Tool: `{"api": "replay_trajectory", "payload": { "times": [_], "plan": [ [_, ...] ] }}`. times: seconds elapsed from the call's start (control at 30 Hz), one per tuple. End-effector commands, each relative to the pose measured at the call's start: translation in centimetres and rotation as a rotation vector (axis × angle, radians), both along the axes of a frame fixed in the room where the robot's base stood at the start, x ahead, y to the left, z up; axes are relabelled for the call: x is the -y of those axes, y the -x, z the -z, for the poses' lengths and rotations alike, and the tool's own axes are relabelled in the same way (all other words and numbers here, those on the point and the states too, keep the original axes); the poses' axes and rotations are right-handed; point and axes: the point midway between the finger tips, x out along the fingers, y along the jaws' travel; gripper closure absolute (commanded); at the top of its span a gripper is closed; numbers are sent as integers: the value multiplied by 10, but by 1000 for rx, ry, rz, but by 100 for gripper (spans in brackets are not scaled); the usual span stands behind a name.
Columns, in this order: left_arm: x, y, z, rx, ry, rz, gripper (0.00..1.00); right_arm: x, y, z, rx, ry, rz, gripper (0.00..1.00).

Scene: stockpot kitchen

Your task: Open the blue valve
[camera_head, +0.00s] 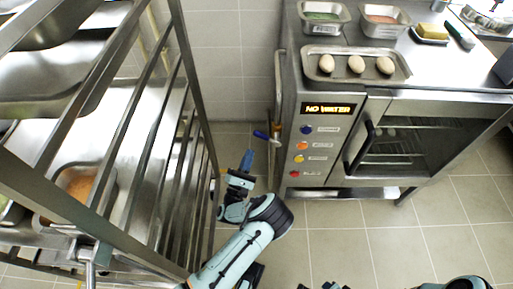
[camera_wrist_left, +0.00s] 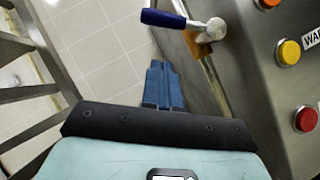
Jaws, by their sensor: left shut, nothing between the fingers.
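The blue valve (camera_head: 262,135) is a blue lever handle on a pipe at the left side of the steel oven. In the left wrist view the blue lever (camera_wrist_left: 163,18) points left from a silver valve body (camera_wrist_left: 212,30) near the top. My left gripper (camera_head: 247,158) is shut and empty, just below the lever in the head view. In the left wrist view its blue fingertips (camera_wrist_left: 158,66) are together and apart from the lever. My right gripper cannot be made out; only bits of an arm show at the bottom edge of the head view.
The oven (camera_head: 420,140) has a lit "NO WATER" display (camera_head: 329,109) and several coloured buttons. A tray with three eggs (camera_head: 356,65) sits on top. A steel rack (camera_head: 150,150) stands close on the left, leaving a narrow gap of tiled floor around my left gripper.

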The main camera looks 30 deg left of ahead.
Motion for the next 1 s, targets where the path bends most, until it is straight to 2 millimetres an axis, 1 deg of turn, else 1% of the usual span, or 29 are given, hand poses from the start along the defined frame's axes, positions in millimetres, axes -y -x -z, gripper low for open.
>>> {"api": "replay_trajectory", "payload": {
  "times": [0.03,0.07,0.2,0.33,0.5,0.83,1.0],
  "plan": [
    [0,-10,-4,4,2,1,100,1,3,6,-10,1,2,57],
    [-1,-15,-7,4,1,2,100,2,3,7,-13,1,2,57],
    [10,-22,-26,2,2,2,100,2,8,10,-28,-1,3,57],
    [15,-27,-35,0,2,1,100,2,11,12,-38,-1,3,57],
    [17,-29,-38,-1,1,1,100,3,12,13,-41,-1,3,57],
    [17,-29,-38,-1,1,1,100,3,12,13,-41,-1,3,57],
    [17,-37,-41,-1,1,1,100,2,10,11,-35,-1,3,57]
  ]
}}
